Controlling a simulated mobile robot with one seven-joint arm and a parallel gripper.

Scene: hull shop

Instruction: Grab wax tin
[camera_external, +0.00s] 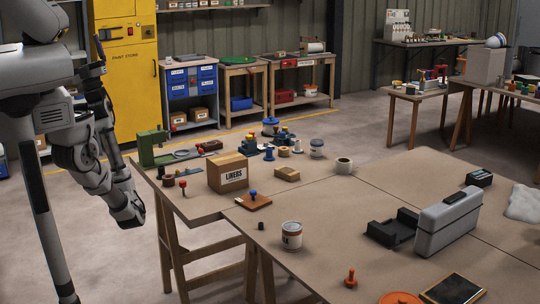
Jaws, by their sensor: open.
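A short round tin (292,235), white with a brown band and a light top, stands upright near the left front edge of the big table (345,200). Its label is too small to read, so I cannot tell for sure that it is the wax tin. A second pale tin with a dark lid (317,148) stands at the back of the table. My arm is folded at the left, off the table. My gripper (92,70) is the dark end in front of the yellow cabinet, open, far from both tins, with nothing visible in it.
A LINERS box (228,172), a board with a blue knob (253,201) and a small black cylinder (261,226) stand near the tin. A grey case (448,225) and an orange disc (401,298) are right. The tabletop around the front tin is mostly clear.

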